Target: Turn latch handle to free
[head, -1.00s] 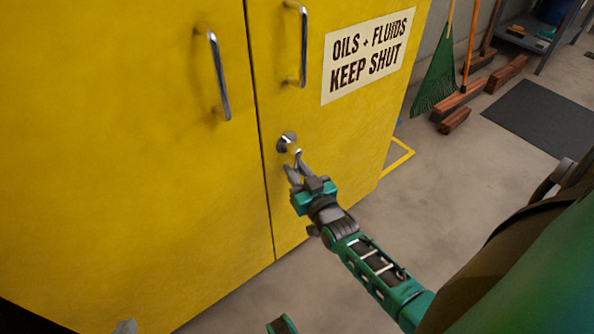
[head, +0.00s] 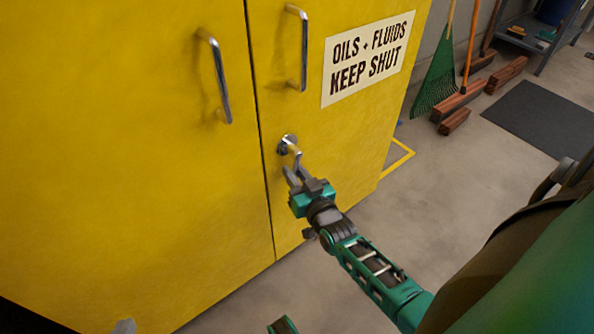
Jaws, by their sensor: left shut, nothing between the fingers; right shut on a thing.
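The latch handle (head: 291,149) is a small silver lever on a round plate, low on the right door of the yellow cabinet (head: 340,150). Its visible part slants down and right from the plate. My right gripper (head: 294,170) is at the lever's lower end, its grey fingers shut on it. The fingers partly hide that end. The doors look closed, with a thin dark seam between them. My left gripper (head: 125,326) shows only as a grey tip at the bottom edge, away from the latch; it is shut and empty.
Two silver pull handles, left (head: 220,80) and right (head: 303,50), stick out above the latch. A sign (head: 367,58) is on the right door.

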